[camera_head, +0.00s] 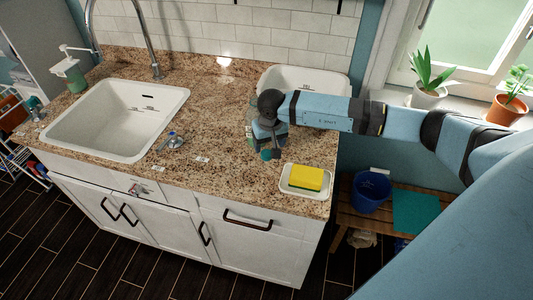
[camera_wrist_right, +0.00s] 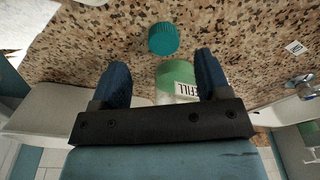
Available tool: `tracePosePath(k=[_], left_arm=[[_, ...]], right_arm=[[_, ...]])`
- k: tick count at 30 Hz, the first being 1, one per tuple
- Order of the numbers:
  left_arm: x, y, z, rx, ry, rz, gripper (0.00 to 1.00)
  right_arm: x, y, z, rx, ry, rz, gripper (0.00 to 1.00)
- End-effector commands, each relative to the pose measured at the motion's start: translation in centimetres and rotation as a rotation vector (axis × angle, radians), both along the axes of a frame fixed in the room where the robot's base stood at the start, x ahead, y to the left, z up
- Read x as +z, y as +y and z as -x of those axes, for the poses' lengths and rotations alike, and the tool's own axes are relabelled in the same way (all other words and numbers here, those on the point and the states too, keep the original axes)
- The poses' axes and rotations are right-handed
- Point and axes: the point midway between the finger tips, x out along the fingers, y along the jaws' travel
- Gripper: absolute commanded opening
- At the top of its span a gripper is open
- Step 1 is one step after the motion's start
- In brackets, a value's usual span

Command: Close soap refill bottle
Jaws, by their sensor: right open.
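My right gripper (camera_head: 268,135) points down over the right part of the granite counter. In the right wrist view its two dark blue fingers (camera_wrist_right: 162,78) are spread apart. The green refill bottle (camera_wrist_right: 176,73), with a white label reading "FILL", shows between the fingers; I cannot tell whether they touch it. In the head view the bottle is mostly hidden by my arm. A round teal cap (camera_wrist_right: 163,38) lies on the counter, apart from the bottle, beyond the fingertips. It shows in the head view (camera_head: 265,155) just below the gripper. My left gripper is not in view.
A white dish (camera_head: 305,193) with a yellow sponge (camera_head: 306,178) sits at the counter's front right. A white basin (camera_head: 300,78) stands behind my right arm. The middle counter is mostly clear.

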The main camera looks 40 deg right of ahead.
Motion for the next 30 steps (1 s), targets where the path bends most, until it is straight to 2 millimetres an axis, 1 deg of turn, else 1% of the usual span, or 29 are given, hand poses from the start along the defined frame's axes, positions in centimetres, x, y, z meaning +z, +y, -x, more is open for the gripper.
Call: tracePosePath(k=[5, 7, 12, 16, 20, 28, 29, 30], left_arm=[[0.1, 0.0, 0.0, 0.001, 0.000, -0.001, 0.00], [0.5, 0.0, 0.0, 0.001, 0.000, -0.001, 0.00], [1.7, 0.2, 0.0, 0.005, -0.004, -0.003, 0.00], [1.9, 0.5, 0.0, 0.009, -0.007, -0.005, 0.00], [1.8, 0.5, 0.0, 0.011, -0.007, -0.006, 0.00], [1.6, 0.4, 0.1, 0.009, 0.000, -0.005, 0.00], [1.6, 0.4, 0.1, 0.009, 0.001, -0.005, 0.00], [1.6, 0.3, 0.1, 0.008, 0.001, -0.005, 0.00]], right_arm=[[-0.1, 0.0, 0.0, -0.001, 0.000, 0.000, 0.70], [-0.5, 0.1, -0.2, -0.001, 0.001, -0.001, 0.70], [-2.9, 0.2, -0.9, -0.003, 0.003, -0.002, 0.70], [-4.6, 0.1, -1.1, -0.001, 0.001, -0.001, 0.70], [-5.1, 0.0, -1.2, -0.001, 0.000, -0.001, 0.70], [-5.1, 0.0, -1.2, 0.000, 0.000, -0.001, 0.70], [-5.1, 0.0, -1.2, 0.000, 0.000, 0.000, 0.65], [-5.1, 0.0, -1.2, 0.000, 0.000, -0.001, 0.56]])
